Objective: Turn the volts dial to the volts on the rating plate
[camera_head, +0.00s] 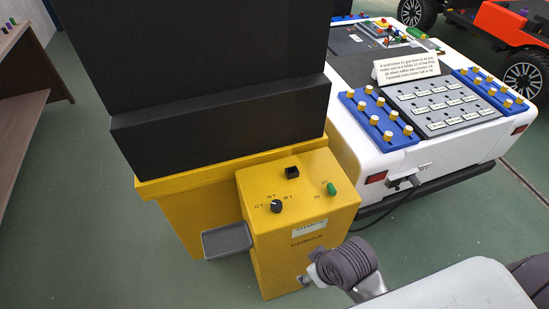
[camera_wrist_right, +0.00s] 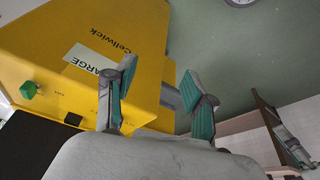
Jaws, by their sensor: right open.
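The volts dial (camera_head: 276,206) is a black round knob on the sloped top of the yellow charger (camera_head: 262,257). Marks around it seem to read 12 V, 36 V and 48 V; I cannot tell surely which it points at. The charger's front bears the name Cellwick. I cannot make out a rating plate. My right gripper (camera_wrist_right: 160,76) is open and empty, its teal-padded fingers spread in front of the charger's lower front. The wrist view shows the yellow charger (camera_wrist_right: 135,55), but not clearly the dial.
A black square button (camera_head: 292,172) and a green knob (camera_head: 332,189) sit near the dial. A grey tray (camera_head: 227,241) juts from the charger's left side. A white cart (camera_head: 352,137) with blue racks and a printed sign (camera_head: 406,68) stands behind right. Green floor lies open at left.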

